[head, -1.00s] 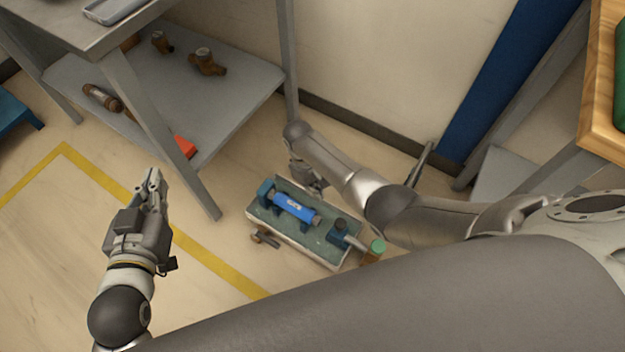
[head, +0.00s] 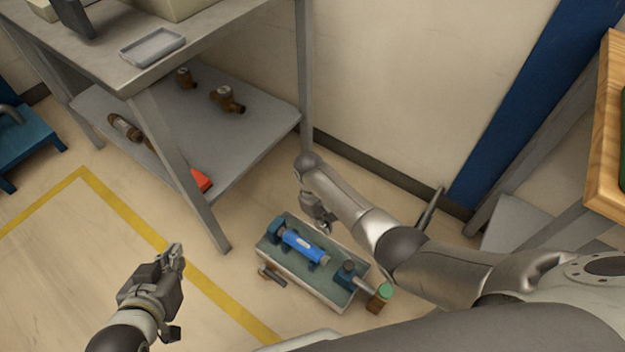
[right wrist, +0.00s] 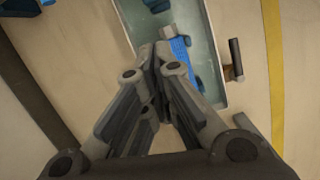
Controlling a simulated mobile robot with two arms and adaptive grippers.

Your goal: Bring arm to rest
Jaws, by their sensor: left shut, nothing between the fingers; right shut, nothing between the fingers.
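My left gripper (head: 172,257) is at the lower left of the head view, shut and empty, over bare floor near the yellow line. My right arm comes in from the right in the head view. Its gripper (head: 325,222) hangs at the far side of a grey-green tray, partly hidden by the arm. In the right wrist view the right gripper (right wrist: 158,55) is shut with nothing between its fingers, and its tips overlap the tray in the picture. The gap between tips and tray cannot be told.
The tray (head: 335,297) holds a blue cylinder (head: 304,247) on cradles. A green-capped item (head: 381,298) stands beside it. A grey shelf table (head: 215,160) with brown fittings stands at the left, a wooden-topped table (head: 603,150) at the right. Floor at lower left is clear.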

